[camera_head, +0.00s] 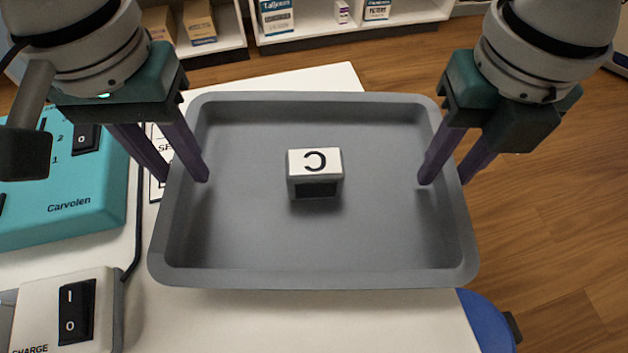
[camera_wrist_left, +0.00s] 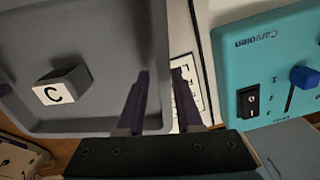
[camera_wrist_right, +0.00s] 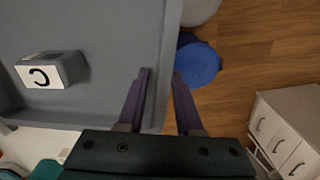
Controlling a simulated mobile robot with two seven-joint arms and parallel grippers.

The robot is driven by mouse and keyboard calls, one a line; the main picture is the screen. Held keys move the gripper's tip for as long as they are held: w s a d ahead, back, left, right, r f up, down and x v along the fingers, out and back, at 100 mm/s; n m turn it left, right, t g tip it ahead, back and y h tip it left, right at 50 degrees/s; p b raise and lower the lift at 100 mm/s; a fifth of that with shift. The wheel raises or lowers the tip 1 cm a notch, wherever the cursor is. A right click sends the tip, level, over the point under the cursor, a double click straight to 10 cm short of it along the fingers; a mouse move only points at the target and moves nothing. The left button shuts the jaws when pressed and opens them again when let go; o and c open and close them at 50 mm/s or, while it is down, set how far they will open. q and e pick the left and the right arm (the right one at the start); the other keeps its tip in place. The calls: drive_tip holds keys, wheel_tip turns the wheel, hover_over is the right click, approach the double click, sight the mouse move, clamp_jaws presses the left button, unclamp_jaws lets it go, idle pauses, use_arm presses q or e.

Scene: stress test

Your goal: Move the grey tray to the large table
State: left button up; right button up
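The grey tray (camera_head: 250,260) is a wide shallow tray with a rim. It is over a white table surface, and its right side reaches past the edge. A small block marked C (camera_head: 315,163) sits in it, also seen in both wrist views. My left gripper (camera_head: 186,180) has one finger inside and one outside the tray's left wall. My right gripper (camera_head: 445,182) straddles the right wall likewise. In the wrist views both finger pairs stand apart with the rim between them. I cannot tell whether they press on it, or whether the tray rests or is raised.
Left of the tray are a teal Carvolen box (camera_head: 75,215), a CHARGE box (camera_head: 70,300) with a switch, a dark cable and a partly covered printed sheet (camera_head: 156,165). A blue round object (camera_wrist_right: 197,65) is beside the table. Shelves (camera_head: 340,28) stand behind; wooden floor (camera_head: 545,200) is open at right.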

drive_tip(key=shift+r, duration=0.5)
use_arm(q)
wheel_tip(320, 180, up, 12)
drive_tip(key=shift+f, duration=0.25)
use_arm(e)
wheel_tip(320, 180, up, 11)
drive_tip(key=shift+a, duration=0.1)
